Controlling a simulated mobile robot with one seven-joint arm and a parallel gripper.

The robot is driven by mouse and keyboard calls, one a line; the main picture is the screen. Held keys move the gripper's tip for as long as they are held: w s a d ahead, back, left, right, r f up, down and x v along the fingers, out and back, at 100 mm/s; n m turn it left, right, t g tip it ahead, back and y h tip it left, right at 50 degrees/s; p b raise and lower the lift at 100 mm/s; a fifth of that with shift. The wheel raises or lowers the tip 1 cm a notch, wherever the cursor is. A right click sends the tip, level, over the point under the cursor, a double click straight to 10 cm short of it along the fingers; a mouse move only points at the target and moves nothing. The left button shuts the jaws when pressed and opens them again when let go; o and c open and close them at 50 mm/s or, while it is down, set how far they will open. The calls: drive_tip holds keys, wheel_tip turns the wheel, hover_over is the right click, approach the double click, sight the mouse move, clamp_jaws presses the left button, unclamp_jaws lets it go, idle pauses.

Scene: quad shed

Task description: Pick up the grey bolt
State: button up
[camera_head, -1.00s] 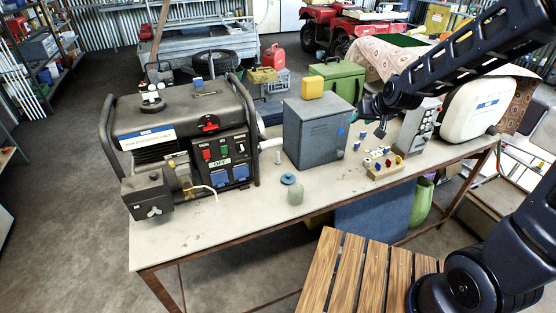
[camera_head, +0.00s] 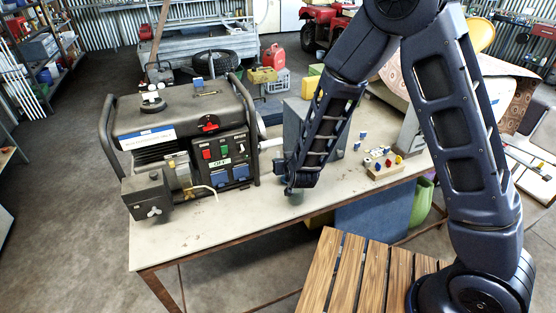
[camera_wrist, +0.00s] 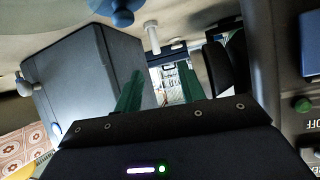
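The grey bolt (camera_wrist: 152,38) shows in the wrist view as a small pale upright piece with one wider end, near the top middle. It stands on the bench between the grey metal box (camera_wrist: 85,80) and the generator (camera_wrist: 290,90). In the head view my arm hides it. My gripper (camera_wrist: 160,88) is open and empty in the wrist view, its two green fingers apart. The bolt lies beyond the fingertips, toward the left finger, not touched. In the head view my gripper (camera_head: 281,167) is low over the bench, in front of the grey box.
The generator (camera_head: 180,125) stands close on the left in the head view. A blue round part (camera_wrist: 112,10) lies near the bolt in the wrist view. A small board with coloured knobs (camera_head: 384,168) is on the right. The bench front (camera_head: 240,228) is clear.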

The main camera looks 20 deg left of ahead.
sight(278, 155)
drive_tip(key=shift+s+a+f+t, duration=0.15)
drive_tip(key=shift+f+t, duration=0.35)
drive_tip(key=shift+f, duration=0.05)
drive_tip(key=shift+f+t, duration=0.15)
drive_tip(key=shift+t, duration=0.15)
drive_tip(key=x, duration=1)
drive_tip(key=shift+w+f, duration=0.2)
drive_tip(key=shift+w, duration=0.15)
clamp_jaws()
